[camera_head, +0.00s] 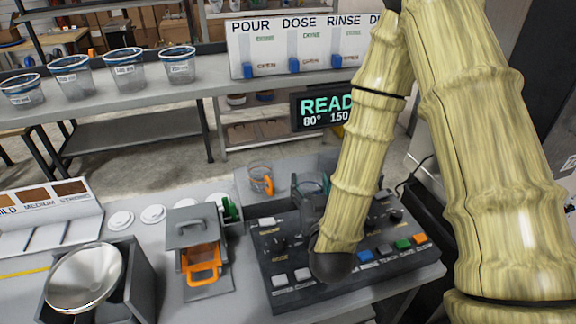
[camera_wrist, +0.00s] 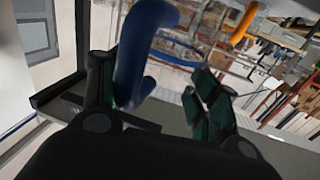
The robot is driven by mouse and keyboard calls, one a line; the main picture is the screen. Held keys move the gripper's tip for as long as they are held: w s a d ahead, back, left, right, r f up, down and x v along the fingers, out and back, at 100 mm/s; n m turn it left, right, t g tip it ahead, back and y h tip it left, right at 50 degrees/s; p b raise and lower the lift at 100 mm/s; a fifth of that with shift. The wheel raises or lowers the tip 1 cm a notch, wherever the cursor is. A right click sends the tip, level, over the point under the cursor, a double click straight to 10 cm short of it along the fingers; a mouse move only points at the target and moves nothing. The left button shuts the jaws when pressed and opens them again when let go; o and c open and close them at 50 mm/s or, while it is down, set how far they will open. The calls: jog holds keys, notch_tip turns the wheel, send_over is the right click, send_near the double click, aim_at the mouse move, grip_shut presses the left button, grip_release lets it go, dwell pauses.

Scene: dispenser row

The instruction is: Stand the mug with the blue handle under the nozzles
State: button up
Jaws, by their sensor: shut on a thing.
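The blue handle (camera_wrist: 140,50) of the mug is between the fingers of my gripper (camera_wrist: 152,78) in the wrist view, and my gripper is shut on it. The mug's clear body (camera_wrist: 190,22) shows beyond the handle. In the head view a clear glass vessel (camera_head: 312,190), apparently this mug, shows beside my arm above the dark button console (camera_head: 275,255). My arm hides its handle and my fingertips there. I cannot tell whether its base touches anything. The nozzles are not clearly visible.
A mug with an orange handle (camera_head: 262,180) stands behind the console. A green handle (camera_head: 231,208) shows beside a grey box with an orange pull (camera_head: 203,276). A display (camera_head: 325,107) reads READY. Several measuring cups (camera_head: 125,69) stand on the back bench. A metal bowl (camera_head: 84,278) is front left.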

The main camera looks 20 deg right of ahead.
aim_at(305, 175)
jog(key=shift+w+r, duration=0.1)
jog(key=shift+w, duration=0.1)
jog(key=shift+r, duration=0.1)
jog(key=shift+s, duration=0.1)
jog(key=shift+w+f+b, duration=0.3)
jog(key=shift+w+b, duration=0.15)
jog(key=shift+b, duration=0.45)
jog(key=w+b, duration=0.2)
jog(key=b, duration=0.2)
jog(key=shift+f+b, duration=0.1)
jog(key=shift+b, duration=0.3)
jog(key=w+b, duration=0.1)
jog(key=b, duration=0.3)
jog(key=shift+w+f, duration=0.1)
jog(key=shift+w, duration=0.15)
jog(key=shift+w+b, duration=0.2)
jog(key=shift+b, duration=0.85)
jog(key=shift+w+b, duration=0.25)
jog(key=shift+b, duration=0.85)
